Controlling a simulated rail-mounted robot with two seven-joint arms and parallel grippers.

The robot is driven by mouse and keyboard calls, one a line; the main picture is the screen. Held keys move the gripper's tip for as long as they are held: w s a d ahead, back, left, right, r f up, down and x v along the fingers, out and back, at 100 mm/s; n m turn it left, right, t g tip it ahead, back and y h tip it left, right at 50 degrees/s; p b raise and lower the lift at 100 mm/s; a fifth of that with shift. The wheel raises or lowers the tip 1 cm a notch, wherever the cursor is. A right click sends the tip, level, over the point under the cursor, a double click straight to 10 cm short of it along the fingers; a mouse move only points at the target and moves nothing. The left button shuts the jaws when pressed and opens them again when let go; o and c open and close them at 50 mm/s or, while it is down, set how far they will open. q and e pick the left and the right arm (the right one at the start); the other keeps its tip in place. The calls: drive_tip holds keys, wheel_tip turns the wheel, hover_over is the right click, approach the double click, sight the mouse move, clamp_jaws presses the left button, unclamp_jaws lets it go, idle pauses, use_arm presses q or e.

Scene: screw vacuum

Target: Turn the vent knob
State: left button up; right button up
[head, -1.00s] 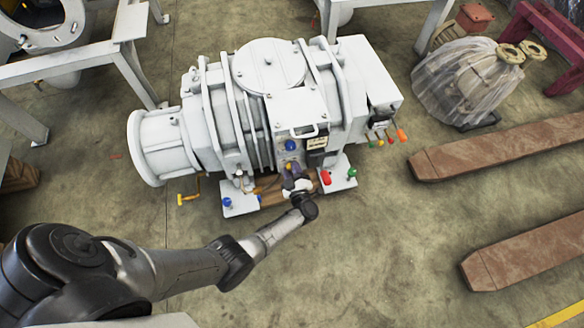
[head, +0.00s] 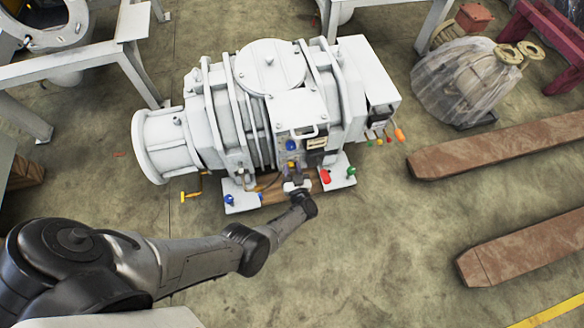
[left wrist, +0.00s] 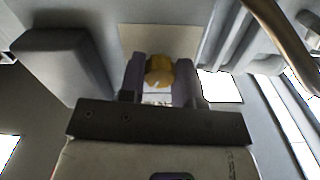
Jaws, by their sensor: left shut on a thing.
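The white vacuum pump (head: 272,66) stands on the floor in the head view, with small coloured knobs on its front. A yellow knob (head: 292,166) sits low on the front panel, below a blue knob (head: 291,145). My left gripper (head: 296,179) is at the panel, just below the blue knob. In the left wrist view, the yellow knob (left wrist: 159,70) is between the two fingers of my left gripper (left wrist: 158,82), which is shut on it. The fingers hide part of the knob's sides. No label on this knob is readable. My right gripper is not in view.
A red knob (head: 325,177) is close to the right of my left gripper. A blue valve (head: 229,199) and a yellow handle (head: 189,195) are to the left. Brown forks (head: 500,142) lie at the right. The floor in front is clear.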

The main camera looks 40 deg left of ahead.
use_arm(q)
drive_tip(key=shift+m, duration=1)
drive_tip(key=o, duration=0.9)
drive_tip(key=shift+d, duration=0.1)
